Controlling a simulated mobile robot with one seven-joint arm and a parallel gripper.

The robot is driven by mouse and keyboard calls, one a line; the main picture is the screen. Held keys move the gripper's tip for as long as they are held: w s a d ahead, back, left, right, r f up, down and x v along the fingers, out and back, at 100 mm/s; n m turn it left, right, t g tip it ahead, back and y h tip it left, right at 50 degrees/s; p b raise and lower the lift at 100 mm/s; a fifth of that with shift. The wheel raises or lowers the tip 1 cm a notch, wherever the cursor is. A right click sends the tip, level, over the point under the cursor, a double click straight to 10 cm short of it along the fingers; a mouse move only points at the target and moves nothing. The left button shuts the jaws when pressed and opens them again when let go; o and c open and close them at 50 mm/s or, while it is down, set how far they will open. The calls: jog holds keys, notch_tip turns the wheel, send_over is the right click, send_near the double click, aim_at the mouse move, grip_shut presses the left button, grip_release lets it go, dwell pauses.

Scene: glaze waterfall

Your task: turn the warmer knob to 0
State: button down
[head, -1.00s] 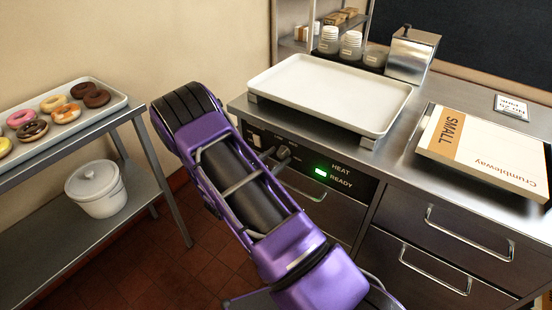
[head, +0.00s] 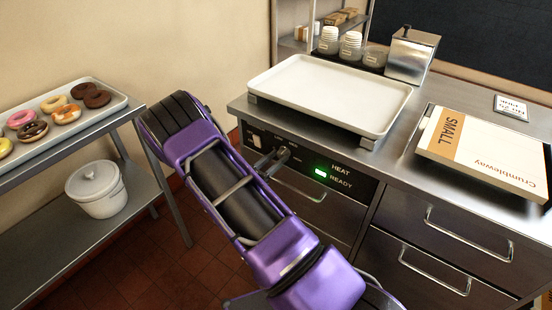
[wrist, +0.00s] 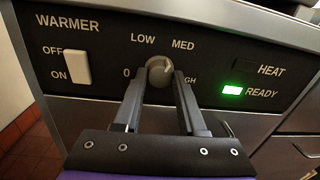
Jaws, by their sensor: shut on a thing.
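The warmer knob (wrist: 159,68) is a round grey knob on the dark control panel (wrist: 225,60), with 0 to its left, LOW and MED above it and a partly hidden HIGH at its right. It also shows in the head view (head: 284,152). My gripper (wrist: 159,76) has one finger on each side of the knob and is shut on it; it also shows in the head view (head: 277,157). The exact direction of the knob's mark is too small to tell. The green READY light (wrist: 232,91) is lit, and the HEAT light (wrist: 245,69) is dark.
A white OFF/ON rocker switch (wrist: 77,67) sits left of the knob. A cream tray (head: 330,92) stands on the counter above the panel. Drawer handles (head: 300,186) stick out below. A rack with donuts (head: 50,104) stands at left.

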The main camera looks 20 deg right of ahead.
jog(key=n+p, duration=0.1)
jog(key=n, duration=0.5)
jog(key=shift+n, duration=0.3)
jog(key=n+t+p, duration=0.1)
jog(key=n+p, duration=0.1)
jog(key=n, duration=0.4)
jog(key=shift+n, duration=0.4)
jog(key=n+p, duration=0.1)
jog(key=n, duration=0.5)
jog(key=shift+s+f+n+t+p, duration=0.1)
jog(key=shift+n+t+p, duration=0.2)
jog(key=shift+n, duration=0.1)
jog(key=n+y+p, duration=0.1)
jog(key=n, duration=0.5)
jog(key=shift+n, duration=0.3)
jog(key=shift+c, duration=2.4)
grip_release()
jog(key=v, duration=1.7)
jog(key=shift+s+f+b, duration=0.2)
jog(key=shift+s+b, duration=0.05)
jog(key=shift+b, duration=0.05)
